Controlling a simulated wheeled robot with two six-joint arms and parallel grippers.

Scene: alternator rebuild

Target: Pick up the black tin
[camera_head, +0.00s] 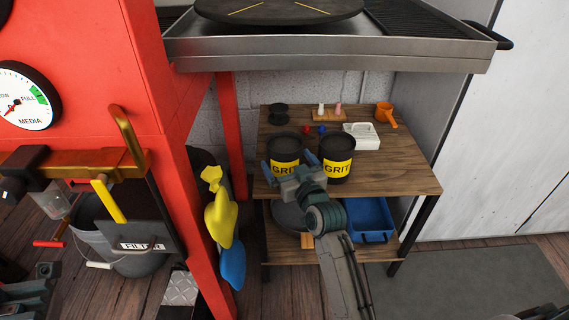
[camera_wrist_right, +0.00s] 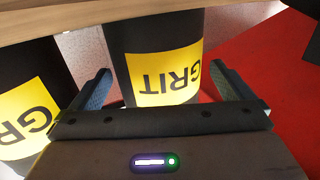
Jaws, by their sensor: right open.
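Two black tins with yellow GRIT labels stand side by side on the wooden top shelf. The left tin (camera_head: 285,147) is partly hidden by my right gripper (camera_head: 287,168), which is just in front of it. The right tin (camera_head: 337,157) stands close beside it. In the right wrist view the picture is turned over: one black tin (camera_wrist_right: 158,32) shows between the open fingers of the right gripper (camera_wrist_right: 160,82). The other tin (camera_wrist_right: 30,95) is at the left, outside the fingers. The right gripper is open and empty.
Behind the tins are a black spool (camera_head: 278,113), a white box (camera_head: 362,136) and an orange cup (camera_head: 384,113). A red cabinet leg (camera_head: 231,135) stands left of the shelf; a metal tray (camera_head: 330,52) overhangs it. A blue bin (camera_head: 369,219) sits below. The shelf's right side (camera_head: 405,165) is clear.

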